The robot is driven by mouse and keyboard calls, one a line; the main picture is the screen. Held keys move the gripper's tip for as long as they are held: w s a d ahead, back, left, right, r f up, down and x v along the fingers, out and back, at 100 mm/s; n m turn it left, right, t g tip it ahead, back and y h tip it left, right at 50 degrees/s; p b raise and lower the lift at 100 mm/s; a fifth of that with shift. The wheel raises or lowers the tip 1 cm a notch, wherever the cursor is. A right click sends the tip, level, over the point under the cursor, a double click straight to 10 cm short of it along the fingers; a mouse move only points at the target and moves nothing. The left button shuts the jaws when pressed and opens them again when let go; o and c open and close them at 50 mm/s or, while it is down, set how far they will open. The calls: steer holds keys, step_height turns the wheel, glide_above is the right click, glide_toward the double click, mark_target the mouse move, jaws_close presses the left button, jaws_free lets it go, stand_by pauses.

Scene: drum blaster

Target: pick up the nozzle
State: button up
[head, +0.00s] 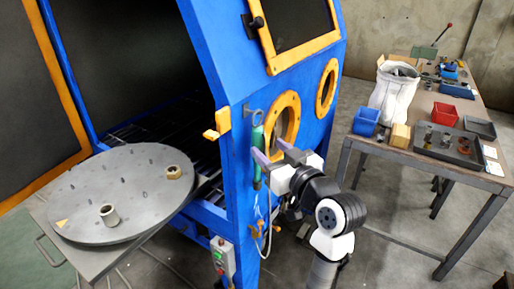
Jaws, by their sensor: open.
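I cannot tell for certain which piece is the nozzle. A dark tray (463,158) on the bench at the right holds several small upright cylindrical pieces, including an orange-brown one (429,134) and a grey one (446,141). They are too small to tell apart well. A green-handled tool (257,138) hangs upright from a hook on the blue cabinet's side. My gripper (268,150) is open and empty in front of that cabinet side, close to the green tool in the picture. Contact with it cannot be told. My gripper is well left of the bench tray.
The blue cabinet (229,70) has orange-framed ports. Its round turntable (128,190) carries a grey cylinder (109,215) and a tan ring (174,172). The bench (411,157) also holds a white sack (394,92), blue bin (365,121) and red bin (444,114). Floor shows between cabinet and bench.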

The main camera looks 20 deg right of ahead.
mark_target(260, 133)
steer(key=w+p, duration=0.1)
steer(key=w, duration=0.2)
steer(key=w+p, duration=0.1)
steer(key=shift+w+a+r+p, duration=0.2)
steer(key=shift+a+r+p, duration=0.15)
steer(key=shift+a+r, duration=0.05)
steer(key=shift+w+f, duration=0.15)
steer(key=shift+w, duration=0.25)
jaws_close()
steer(key=shift+r+b, duration=0.4)
steer(key=shift+r, duration=0.3)
steer(key=s+d+b, duration=0.3)
steer(key=s+b, duration=0.2)
steer(key=s, duration=1.2)
steer(key=shift+s+d, duration=0.15)
steer(key=shift+s, duration=0.25)
